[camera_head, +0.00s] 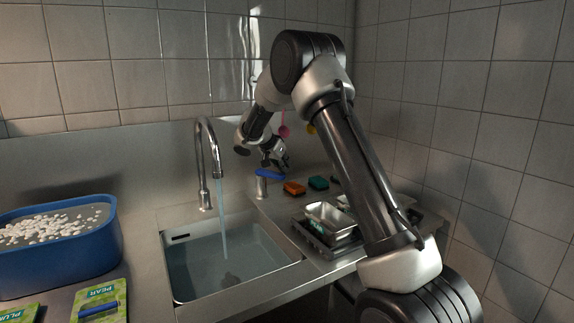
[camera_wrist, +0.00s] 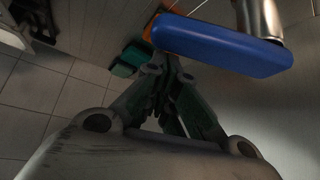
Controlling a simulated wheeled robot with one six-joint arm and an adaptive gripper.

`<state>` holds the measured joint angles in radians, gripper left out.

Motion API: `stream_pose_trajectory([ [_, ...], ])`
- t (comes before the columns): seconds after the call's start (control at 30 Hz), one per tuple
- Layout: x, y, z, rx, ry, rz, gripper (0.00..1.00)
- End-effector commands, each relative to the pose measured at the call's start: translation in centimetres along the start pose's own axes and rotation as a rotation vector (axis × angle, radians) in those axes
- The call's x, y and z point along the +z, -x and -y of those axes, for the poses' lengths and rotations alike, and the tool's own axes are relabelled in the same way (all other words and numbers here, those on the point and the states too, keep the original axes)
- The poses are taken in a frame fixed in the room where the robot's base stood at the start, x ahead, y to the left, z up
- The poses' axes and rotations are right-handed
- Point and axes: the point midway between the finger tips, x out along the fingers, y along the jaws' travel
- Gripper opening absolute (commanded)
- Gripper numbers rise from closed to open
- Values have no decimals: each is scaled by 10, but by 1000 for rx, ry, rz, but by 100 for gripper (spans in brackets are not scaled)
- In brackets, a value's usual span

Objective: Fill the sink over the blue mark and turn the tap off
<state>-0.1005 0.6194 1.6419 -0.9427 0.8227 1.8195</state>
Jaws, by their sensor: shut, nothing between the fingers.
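The tap (camera_head: 203,160) stands behind the sink (camera_head: 168,280), and a thin stream of water (camera_head: 222,220) runs from its spout into the basin. Water (camera_head: 205,275) seems to lie in the basin; I cannot make out a blue mark or the exact level. A blue tap lever (camera_head: 268,174) sits on a short metal post right of the spout. My gripper (camera_head: 286,164) is shut and empty, close beside the lever's right end. In the wrist view the blue lever (camera_wrist: 222,46) lies just beyond my fingertips (camera_wrist: 168,72); I cannot tell whether they touch.
An orange sponge (camera_head: 294,188) and a teal sponge (camera_head: 318,183) lie right of the lever. A metal tray (camera_head: 331,218) stands right of the sink. A blue tub (camera_head: 60,260) with white pieces and green packets (camera_head: 100,301) are at left. A tiled wall (camera_head: 500,120) bounds the right.

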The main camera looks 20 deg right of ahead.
Motion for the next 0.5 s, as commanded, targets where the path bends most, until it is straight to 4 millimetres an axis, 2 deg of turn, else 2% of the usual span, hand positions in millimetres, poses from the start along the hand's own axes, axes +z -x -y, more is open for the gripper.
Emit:
stream_pose_trajectory([
  [0.23,16,12,-4,128,-152,1,0],
  [0.5,27,23,-5,123,-147,1,0],
])
